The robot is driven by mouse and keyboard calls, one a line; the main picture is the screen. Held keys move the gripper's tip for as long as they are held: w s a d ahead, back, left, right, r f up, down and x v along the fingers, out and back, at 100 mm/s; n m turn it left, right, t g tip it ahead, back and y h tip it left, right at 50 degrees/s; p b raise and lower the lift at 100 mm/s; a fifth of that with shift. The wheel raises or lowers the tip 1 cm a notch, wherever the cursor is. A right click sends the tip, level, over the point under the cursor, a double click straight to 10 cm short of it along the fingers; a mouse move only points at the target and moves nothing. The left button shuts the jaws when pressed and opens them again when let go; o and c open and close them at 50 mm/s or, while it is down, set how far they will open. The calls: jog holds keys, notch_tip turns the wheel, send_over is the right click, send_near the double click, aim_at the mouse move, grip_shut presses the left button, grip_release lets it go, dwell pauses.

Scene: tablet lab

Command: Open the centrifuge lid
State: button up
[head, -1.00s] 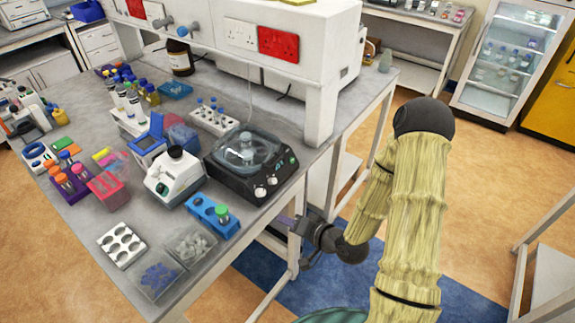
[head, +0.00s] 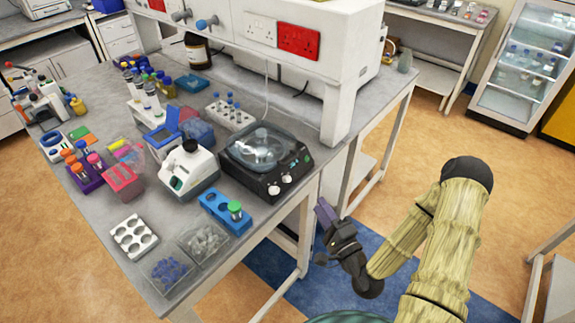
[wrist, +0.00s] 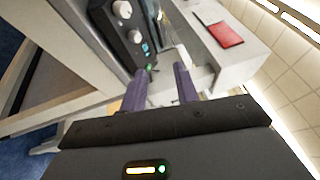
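The centrifuge (head: 266,160) is a black, squarish device with a clear domed lid (head: 262,145), on the right part of the bench. The lid is down over it. Two white knobs show on its front right face. In the wrist view its control face (wrist: 128,35) with knobs and a small display is just ahead of the fingers. My gripper (head: 324,213) is to the right of the bench edge, apart from the centrifuge and lower right of it. In the wrist view its two purple fingers (wrist: 160,88) stand apart with nothing between them.
A blue rack with a green-capped tube (head: 228,209) stands in front of the centrifuge, and a white vortex mixer (head: 188,168) is to its left. A white tube rack (head: 230,114) is behind. A white shelf post (head: 345,108) rises close on its right. The floor beside the bench is clear.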

jog(key=b+x, duration=0.5)
jog(key=x, duration=1.1)
jog(key=shift+w+a, duration=0.3)
